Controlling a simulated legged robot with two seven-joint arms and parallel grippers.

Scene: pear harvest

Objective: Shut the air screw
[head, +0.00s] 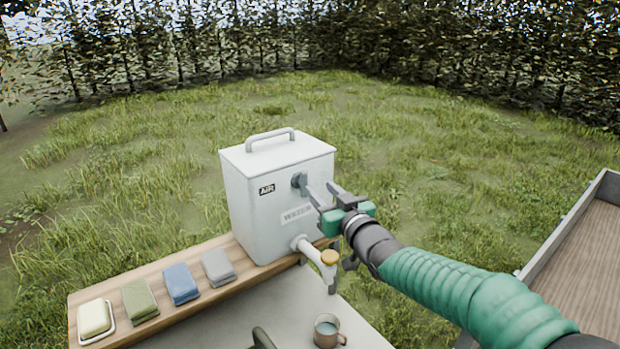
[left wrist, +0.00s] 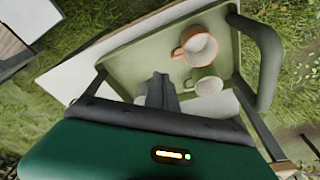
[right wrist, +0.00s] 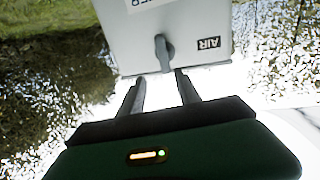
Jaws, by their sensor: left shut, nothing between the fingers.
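The white dispenser (head: 262,200) stands on the wooden shelf, with an AIR label (head: 267,189) and a WATER label on its front. The air screw (head: 298,181) is a small grey knob with a lever, right of the AIR label; the right wrist view shows it too (right wrist: 164,52). My right gripper (head: 318,187) is open in front of the screw. In the right wrist view its fingers (right wrist: 160,84) are apart, with the screw just beyond the tips and nothing between them. My left gripper (left wrist: 161,88) is shut and empty above a tray.
A tap (head: 327,260) with an orange knob sticks out below the WATER label. Folded cloths (head: 181,284) and a soap dish (head: 95,319) lie along the shelf. A mug (head: 327,331) stands below the tap. The tray (left wrist: 140,62) holds an orange mug (left wrist: 197,46) and a green mug (left wrist: 204,82).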

